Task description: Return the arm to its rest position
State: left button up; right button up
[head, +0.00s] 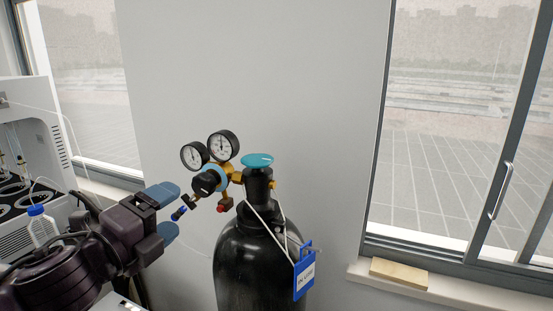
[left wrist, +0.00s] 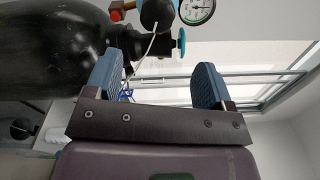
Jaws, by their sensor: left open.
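My left gripper (head: 170,213) comes in from the left in the head view, its blue-padded fingers apart and empty. It is beside the regulator, left of the black gas cylinder (head: 240,268). In the left wrist view the two blue fingers (left wrist: 158,90) stand wide apart with nothing between them. The cylinder (left wrist: 45,50) lies at the upper left of that view, close to the left finger there; I cannot tell whether they touch. My right gripper is in neither view.
White equipment (head: 25,130) stands left. A tan block (head: 399,274) lies on the windowsill.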

pick_arm(q)
jog(key=w+a+f+n+y+b, duration=0.1)
jog(key=w+a+f+n, duration=0.15)
jog(key=f+n, duration=0.7)
jog(key=w+a+f+n+y, duration=0.1)
jog(key=a+f+n+y, duration=0.15)
jog(key=f+n, duration=0.7)
jog(key=s+a+f+n+g+y+b, duration=0.1)
jog(key=s+f+n+g+y, duration=0.1)
jog(key=s+f, duration=0.8)
jog(key=s+a+f+n+g+y, duration=0.1)
jog(key=s+f+n+g+y, duration=0.1)
jog(key=s+f, duration=0.7)
notch_tip(320, 180, down, 8)
jog(key=shift+s+a+f+n+g+b, duration=0.2)
jog(key=shift+s+a+n+g+b, duration=0.15)
jog(key=shift+n+g, duration=0.25)
